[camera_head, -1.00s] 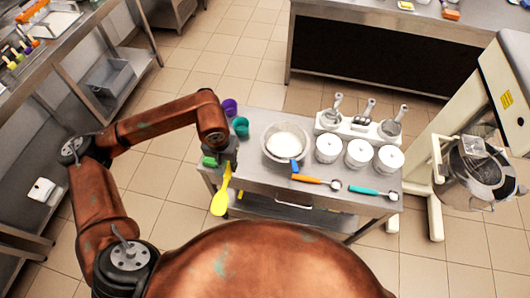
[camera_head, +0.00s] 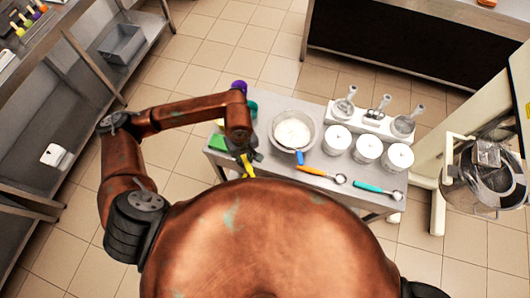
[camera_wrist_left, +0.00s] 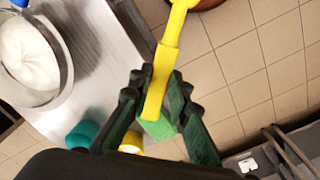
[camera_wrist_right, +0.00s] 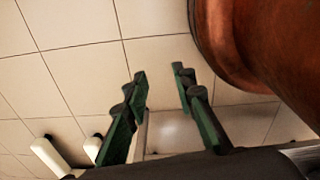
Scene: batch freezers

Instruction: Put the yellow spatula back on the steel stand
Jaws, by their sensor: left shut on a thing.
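The yellow spatula (camera_head: 247,166) is in my left gripper (camera_head: 242,152), beside the left end of the steel table. In the left wrist view the fingers (camera_wrist_left: 153,88) are shut on its yellow handle (camera_wrist_left: 166,62); its far end runs out of the picture. In the head view my own body hides its lower part. At the top left, several coloured handles (camera_head: 20,30) stand on a steel counter; I cannot tell whether their holder is the steel stand. My right gripper (camera_wrist_right: 160,72) shows only in its wrist view, open and empty above the tiled floor.
The steel table (camera_head: 270,165) bears a bowl (camera_head: 294,133), white tubs (camera_head: 367,149), an orange-handled scoop (camera_head: 318,173), a teal-handled scoop (camera_head: 375,189) and a green item (camera_head: 218,143). A mixer machine (camera_head: 487,170) stands right. Tiled floor (camera_head: 190,75) lies free between counter and table.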

